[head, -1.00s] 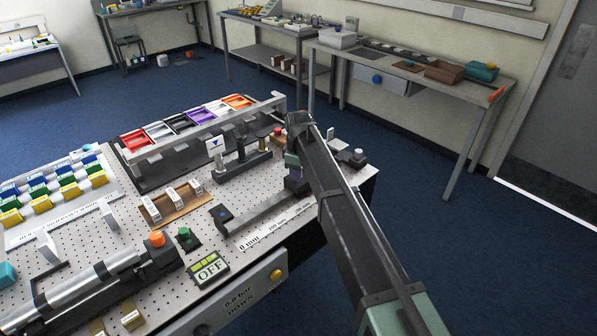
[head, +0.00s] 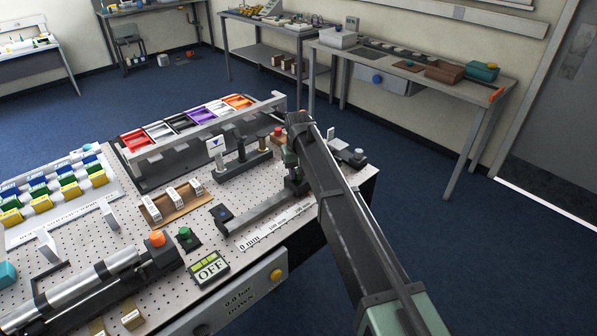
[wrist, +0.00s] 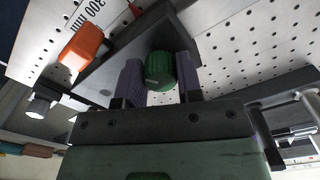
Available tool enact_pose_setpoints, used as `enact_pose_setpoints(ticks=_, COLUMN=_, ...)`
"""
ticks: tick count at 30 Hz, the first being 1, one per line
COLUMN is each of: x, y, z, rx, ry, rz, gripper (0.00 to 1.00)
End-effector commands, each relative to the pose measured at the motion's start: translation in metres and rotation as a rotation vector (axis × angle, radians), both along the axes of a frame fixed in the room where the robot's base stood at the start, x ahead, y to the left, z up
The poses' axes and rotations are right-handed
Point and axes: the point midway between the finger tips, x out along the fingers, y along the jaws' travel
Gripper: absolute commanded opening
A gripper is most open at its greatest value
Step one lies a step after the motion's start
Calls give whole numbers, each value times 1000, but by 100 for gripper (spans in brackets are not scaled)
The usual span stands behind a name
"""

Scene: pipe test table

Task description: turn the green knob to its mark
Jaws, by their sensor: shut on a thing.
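In the wrist view a green ribbed knob (wrist: 160,70) sits between the two purple fingers of my gripper (wrist: 159,78), one on each side. My gripper is shut on it. A dark plate (wrist: 118,58) lies behind the knob. I cannot make out the knob's mark. In the head view my gripper (head: 293,180) is down by the far end of the ruler, mostly behind my arm, and the held knob is hidden there. Another green knob-like piece (head: 185,233) stands on a dark base near the table's front.
In the wrist view an orange block (wrist: 82,46) and a grey cylinder (wrist: 42,102) lie to the left. In the head view the OFF display (head: 209,268), a dark rail (head: 262,213) and a stand with a blue triangle sign (head: 216,147) are left of my arm.

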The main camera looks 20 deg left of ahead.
Motion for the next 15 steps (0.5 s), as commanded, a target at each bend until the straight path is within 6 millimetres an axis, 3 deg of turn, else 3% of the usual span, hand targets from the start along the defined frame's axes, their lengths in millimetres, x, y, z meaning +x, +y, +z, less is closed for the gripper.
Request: enact_pose_setpoints(ticks=15, x=0, y=1, z=0, rx=0, ry=0, rz=-414, gripper=10)
